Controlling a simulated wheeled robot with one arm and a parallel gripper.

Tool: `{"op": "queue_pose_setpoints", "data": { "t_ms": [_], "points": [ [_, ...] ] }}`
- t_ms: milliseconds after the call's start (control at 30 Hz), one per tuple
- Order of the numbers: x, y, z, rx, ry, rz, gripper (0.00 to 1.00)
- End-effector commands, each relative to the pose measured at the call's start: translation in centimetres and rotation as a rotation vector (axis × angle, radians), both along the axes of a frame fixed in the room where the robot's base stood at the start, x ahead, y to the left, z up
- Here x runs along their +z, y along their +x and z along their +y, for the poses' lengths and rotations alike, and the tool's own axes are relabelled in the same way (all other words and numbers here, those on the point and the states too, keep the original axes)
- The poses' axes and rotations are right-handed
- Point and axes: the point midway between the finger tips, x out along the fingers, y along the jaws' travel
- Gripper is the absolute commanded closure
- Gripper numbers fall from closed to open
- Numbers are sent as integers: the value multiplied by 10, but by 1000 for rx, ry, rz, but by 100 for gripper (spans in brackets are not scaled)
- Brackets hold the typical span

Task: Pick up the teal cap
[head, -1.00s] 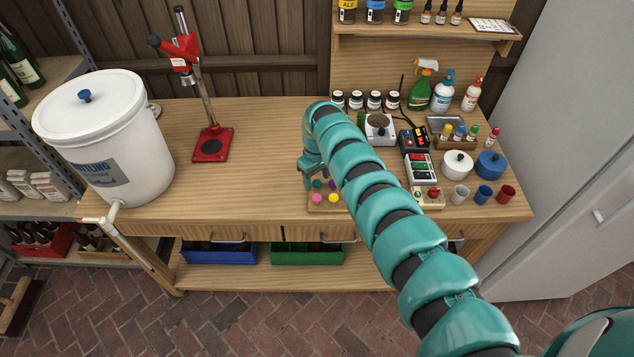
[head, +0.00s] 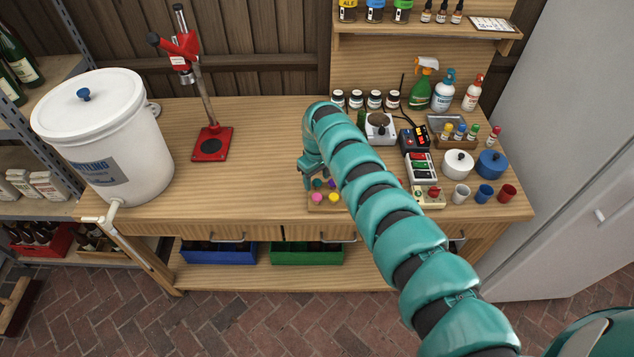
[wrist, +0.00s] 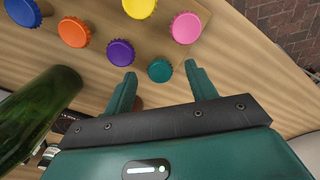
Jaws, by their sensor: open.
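The teal cap (wrist: 160,70) lies at the near edge of a light wooden board (wrist: 209,17), between and just beyond my open fingertips in the wrist view. My gripper (wrist: 160,78) is open and empty, and no contact with the cap shows. In the head view the teal cap (head: 318,184) is a small dot on the board (head: 322,207), close to my gripper (head: 309,186). My arm covers the right part of the board there.
Beside it are purple (wrist: 120,52), pink (wrist: 185,28), yellow (wrist: 139,6), orange (wrist: 74,32) and blue (wrist: 23,12) caps. A green bottle (wrist: 36,112) stands close at the left in the wrist view. The red bench capper (head: 211,144) is farther left; bench between is clear.

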Motion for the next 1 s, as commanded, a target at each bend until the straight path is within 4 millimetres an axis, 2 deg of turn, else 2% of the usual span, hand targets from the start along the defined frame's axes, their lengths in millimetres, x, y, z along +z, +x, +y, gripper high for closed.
{"op": "queue_pose_setpoints", "data": {
  "t_ms": [67,300,333,667,1000],
  "points": [
    [0,0,0,0,0,0,44],
    [0,0,0,0,0,0,89],
    [0,0,0,0,0,0,91],
    [0,0,0,0,0,0,91],
    [13,2,0,1,0,-4,91]
  ]
}}
